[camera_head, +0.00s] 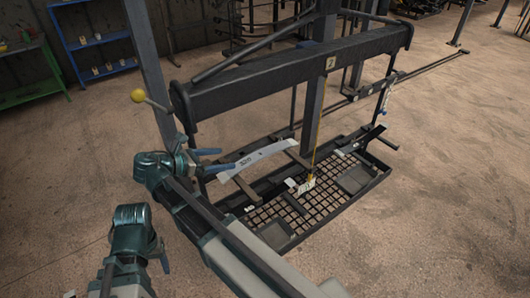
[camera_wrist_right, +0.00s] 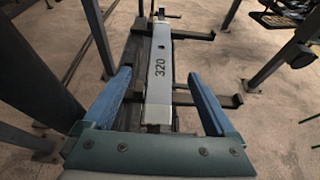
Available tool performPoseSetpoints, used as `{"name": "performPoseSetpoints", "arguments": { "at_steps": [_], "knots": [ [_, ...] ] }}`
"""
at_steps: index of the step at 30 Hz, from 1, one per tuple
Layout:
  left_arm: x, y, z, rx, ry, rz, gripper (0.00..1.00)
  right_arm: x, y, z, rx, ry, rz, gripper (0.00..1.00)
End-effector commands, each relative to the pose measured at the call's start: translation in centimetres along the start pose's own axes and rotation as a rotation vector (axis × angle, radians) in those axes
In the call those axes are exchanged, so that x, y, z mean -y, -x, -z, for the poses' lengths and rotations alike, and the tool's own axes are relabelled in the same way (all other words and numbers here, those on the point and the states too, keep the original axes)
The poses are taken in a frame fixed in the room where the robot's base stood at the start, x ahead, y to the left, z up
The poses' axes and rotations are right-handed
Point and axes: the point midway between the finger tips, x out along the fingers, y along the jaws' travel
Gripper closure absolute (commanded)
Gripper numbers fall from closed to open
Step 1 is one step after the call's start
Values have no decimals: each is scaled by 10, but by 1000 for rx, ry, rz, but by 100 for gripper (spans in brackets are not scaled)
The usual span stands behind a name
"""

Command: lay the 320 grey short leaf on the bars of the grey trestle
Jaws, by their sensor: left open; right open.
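The grey short leaf (camera_head: 265,156) is a pale, slightly curved strip lying across two dark bars (camera_head: 245,188) beside the large black frame. In the right wrist view the leaf (camera_wrist_right: 159,65) shows the number 320, with the bars (camera_wrist_right: 215,100) crossing beneath it. My right gripper (camera_head: 221,160) is at the leaf's near end. Its blue fingers (camera_wrist_right: 160,78) are open, one on each side of the leaf with gaps visible. My left gripper (camera_head: 118,278) is open and empty at the lower left, well apart from the leaf. The trestle's lower part is mostly hidden.
A black frame with a thick crossbeam (camera_head: 290,72) stands over the leaf. A dark grid tray (camera_head: 275,217) lies in front. A yellow-knobbed lever (camera_head: 138,96) is at the left. A blue shelf (camera_head: 72,46) stands behind.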

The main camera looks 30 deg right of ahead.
Motion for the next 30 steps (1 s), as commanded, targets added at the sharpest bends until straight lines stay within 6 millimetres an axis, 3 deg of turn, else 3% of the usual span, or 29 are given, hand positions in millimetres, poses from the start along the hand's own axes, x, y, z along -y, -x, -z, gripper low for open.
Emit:
{"name": "performPoseSetpoints", "arguments": {
  "at_steps": [5,16,30],
  "knots": [
    [-1,-7,0,0,0,0,38,1,-14,2,0,-1,3,9],
    [-3,-31,2,0,-5,1,38,1,-77,3,-1,-2,3,9],
    [-3,-39,2,0,-7,1,38,2,-96,3,-2,-2,1,9]
  ]
}}
